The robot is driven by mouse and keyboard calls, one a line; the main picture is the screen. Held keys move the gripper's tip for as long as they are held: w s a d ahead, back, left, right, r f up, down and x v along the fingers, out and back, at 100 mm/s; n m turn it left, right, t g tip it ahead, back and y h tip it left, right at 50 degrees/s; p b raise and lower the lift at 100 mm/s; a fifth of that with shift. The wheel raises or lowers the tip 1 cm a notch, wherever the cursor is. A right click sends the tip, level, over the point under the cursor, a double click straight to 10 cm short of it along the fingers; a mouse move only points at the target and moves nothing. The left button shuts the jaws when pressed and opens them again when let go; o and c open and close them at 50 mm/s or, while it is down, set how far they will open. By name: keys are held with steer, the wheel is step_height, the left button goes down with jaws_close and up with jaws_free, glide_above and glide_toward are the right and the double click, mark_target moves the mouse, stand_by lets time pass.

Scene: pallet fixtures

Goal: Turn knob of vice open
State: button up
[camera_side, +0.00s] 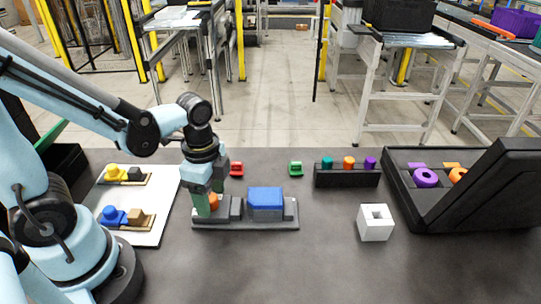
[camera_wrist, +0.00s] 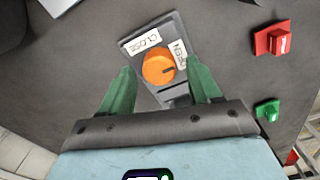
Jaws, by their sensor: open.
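The vice (camera_side: 245,223) is a grey fixture on the table, with a blue block (camera_side: 266,198) seated in it. Its round orange knob (camera_side: 213,202) is at the left end, partly hidden by my fingers. In the wrist view the knob (camera_wrist: 159,66) shows from above, with a dark mark on its right side. A "CLOSE" label (camera_wrist: 144,40) and an "OPEN" label (camera_wrist: 180,54) lie beside it. My gripper (camera_wrist: 160,65) is open, pointing down, with one green finger on each side of the knob. I cannot tell whether the fingers touch it.
A white board (camera_side: 150,225) with yellow and blue parts lies left. Red (camera_side: 236,169) and green (camera_side: 295,168) pieces sit behind the vice. A black rack (camera_side: 346,180) of coloured pegs, a white hollow block (camera_side: 375,223) and a black open case (camera_side: 470,200) stand right. The front table is clear.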

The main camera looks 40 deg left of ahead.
mark_target(213, 195)
step_height(213, 195, up, 12)
stand_by(0.9)
steer(key=w+n+t, duration=0.1)
steer(key=n+t, duration=0.1)
steer(key=n, duration=0.2)
steer(key=w+a+f+n+t, duration=0.1)
steer(key=n+t, duration=0.1)
steer(key=n, duration=0.2)
steer(key=w+f+n+t, duration=0.1)
steer(key=n+t, duration=0.2)
steer(key=n, duration=0.1)
steer(key=shift+w+a, duration=0.2)
steer(key=shift+w, duration=0.1)
stand_by(0.4)
